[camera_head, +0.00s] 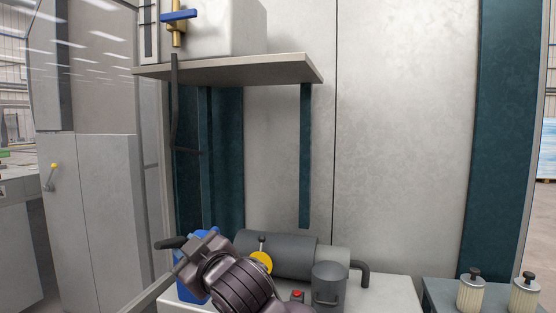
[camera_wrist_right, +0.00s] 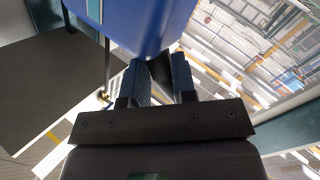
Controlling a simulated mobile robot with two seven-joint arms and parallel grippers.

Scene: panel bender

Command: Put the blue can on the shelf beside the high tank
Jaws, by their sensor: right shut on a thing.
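The blue can (camera_head: 189,285) is at the lower left of the head view, partly hidden behind my right gripper (camera_head: 192,255) and wrist. It looks to be in front of the left end of the machine. In the right wrist view the can's blue body (camera_wrist_right: 135,25) fills the top, and my right gripper (camera_wrist_right: 160,82) is shut on a dark part of it between the two fingers. The high tank (camera_head: 225,27), a pale box with a brass valve and blue lever, stands on the grey shelf (camera_head: 285,69) at the upper left. My left gripper is not in view.
Below the shelf, a dark grey cylinder (camera_head: 285,254) and a grey pot (camera_head: 328,287) stand on a pale bench (camera_head: 393,291). A dark hose (camera_head: 174,110) hangs from the valve. The shelf's right end looks clear. Two ribbed filters (camera_head: 471,293) stand at the lower right.

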